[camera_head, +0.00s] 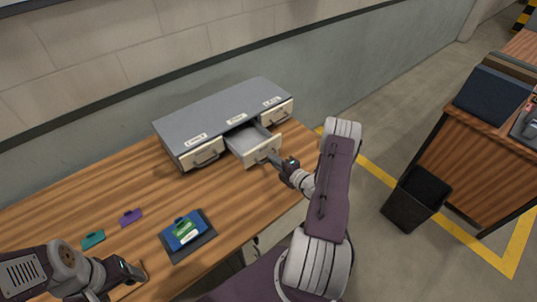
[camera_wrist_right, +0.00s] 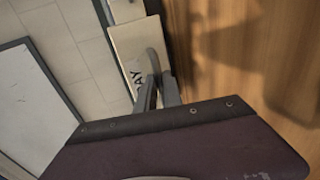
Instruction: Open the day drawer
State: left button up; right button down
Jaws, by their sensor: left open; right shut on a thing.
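The grey drawer unit (camera_head: 225,108) stands at the back of the wooden desk, with three cream-fronted drawers. The middle drawer (camera_head: 252,143) is pulled out, and its inside looks empty from here. In the right wrist view its front (camera_wrist_right: 138,48) reads "DAY". My right gripper (camera_head: 275,160) is shut on the handle of this drawer; the fingers also show at the handle in the right wrist view (camera_wrist_right: 157,88). The left drawer (camera_head: 203,154) and right drawer (camera_head: 277,115) are shut. My left gripper (camera_head: 136,272) is open and empty above the desk's front left.
A dark tray (camera_head: 203,246) on the desk holds a blue and a green item. A purple tag (camera_head: 131,217) and a teal tag (camera_head: 93,239) lie left of it. A black bin (camera_head: 416,198) stands on the floor by another desk (camera_head: 450,160) at right.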

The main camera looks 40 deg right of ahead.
jog(key=c, duration=1.5)
grip_release()
jog(key=b+v, duration=0.1)
jog(key=v, duration=0.8)
